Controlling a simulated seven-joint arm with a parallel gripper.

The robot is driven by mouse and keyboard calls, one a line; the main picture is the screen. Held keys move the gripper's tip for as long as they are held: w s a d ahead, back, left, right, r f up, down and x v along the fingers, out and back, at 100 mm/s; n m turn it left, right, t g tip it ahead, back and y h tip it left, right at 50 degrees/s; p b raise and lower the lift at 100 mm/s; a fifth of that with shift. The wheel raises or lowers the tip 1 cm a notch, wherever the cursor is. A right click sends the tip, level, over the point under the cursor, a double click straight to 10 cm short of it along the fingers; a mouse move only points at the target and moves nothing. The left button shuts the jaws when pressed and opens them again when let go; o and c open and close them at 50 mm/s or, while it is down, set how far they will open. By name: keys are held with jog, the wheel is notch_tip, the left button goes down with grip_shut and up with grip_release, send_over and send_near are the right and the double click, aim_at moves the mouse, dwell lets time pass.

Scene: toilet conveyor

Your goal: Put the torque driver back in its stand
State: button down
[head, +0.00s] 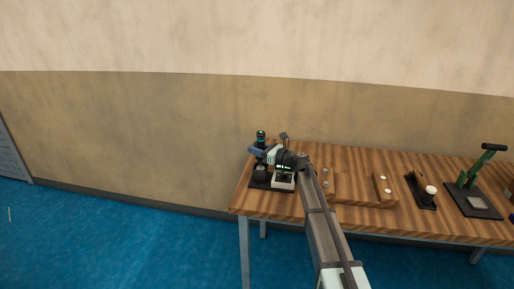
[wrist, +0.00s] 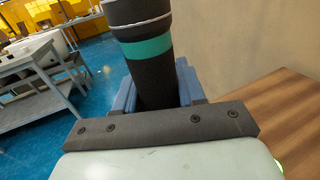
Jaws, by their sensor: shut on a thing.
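The torque driver is a dark cylinder with a teal band. It stands roughly upright at the left end of the wooden table in the head view (head: 261,135). It also fills the top middle of the wrist view (wrist: 150,75). My gripper (head: 257,150) is shut on it, with blue fingers on both sides of the dark body. Below the gripper is a black stand (head: 259,172) on a dark base. The driver's lower end is hidden, so I cannot tell whether it is inside the stand or above it.
A small white-framed device (head: 283,182) sits right beside the stand, under my wrist. Wooden blocks with round pieces (head: 383,186), a black fixture with a white knob (head: 428,195) and a green lever press (head: 476,190) stand farther right on the table (head: 410,223). A wall rises behind.

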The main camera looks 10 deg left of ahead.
jog(key=shift+f, duration=1.35)
jog(key=shift+f, duration=0.1)
jog(key=c, duration=0.6)
grip_release()
jog(key=v, duration=1.3)
jog(key=shift+s+d, duration=0.25)
jog(key=shift+d, duration=0.1)
